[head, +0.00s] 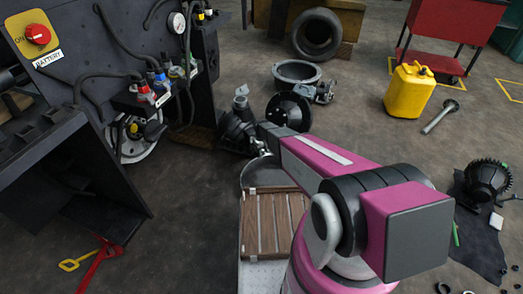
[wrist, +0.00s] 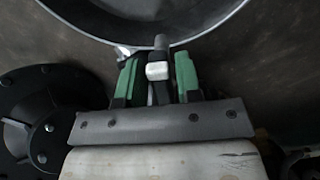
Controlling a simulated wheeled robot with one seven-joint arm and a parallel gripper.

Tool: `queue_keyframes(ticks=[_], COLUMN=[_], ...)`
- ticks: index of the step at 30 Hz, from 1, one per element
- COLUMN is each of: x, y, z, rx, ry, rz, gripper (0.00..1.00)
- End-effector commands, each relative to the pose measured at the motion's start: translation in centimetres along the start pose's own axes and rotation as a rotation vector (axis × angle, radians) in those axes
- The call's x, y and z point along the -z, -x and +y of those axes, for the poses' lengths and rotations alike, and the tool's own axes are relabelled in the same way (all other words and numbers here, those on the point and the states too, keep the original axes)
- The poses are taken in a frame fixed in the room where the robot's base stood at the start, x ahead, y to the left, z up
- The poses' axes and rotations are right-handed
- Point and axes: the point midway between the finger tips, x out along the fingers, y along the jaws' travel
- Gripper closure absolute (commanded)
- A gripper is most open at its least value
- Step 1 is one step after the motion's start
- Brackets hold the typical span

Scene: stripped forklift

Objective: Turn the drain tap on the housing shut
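My gripper (wrist: 158,75) has green fingers, which stand apart on either side of the drain tap. The tap (wrist: 158,71) shows as a pale metal block with a grey stem pointing away, with narrow dark gaps between it and the fingers. I cannot tell whether the fingers touch it lower down. A black round flange with bolts (wrist: 42,128), seemingly part of the housing, lies left of the gripper. In the head view the black housing (head: 238,128) stands on the floor beyond my arm. My gripper (head: 262,149) is beside it, small and partly hidden, and the tap cannot be made out there.
A metal pan (head: 255,175) lies just below my gripper; its curved rim (wrist: 160,40) crosses the top of the wrist view. A wooden slatted board (head: 272,222) is nearer. The dark forklift panel (head: 110,40) stands left.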

Motion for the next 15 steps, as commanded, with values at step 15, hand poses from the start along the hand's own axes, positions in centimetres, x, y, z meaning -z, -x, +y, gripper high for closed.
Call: queue_keyframes(ticks=[15], x=[0.02], y=[0.04], z=[0.21], rx=[0.000], ry=[0.049], rz=[0.000], gripper=[1.00])
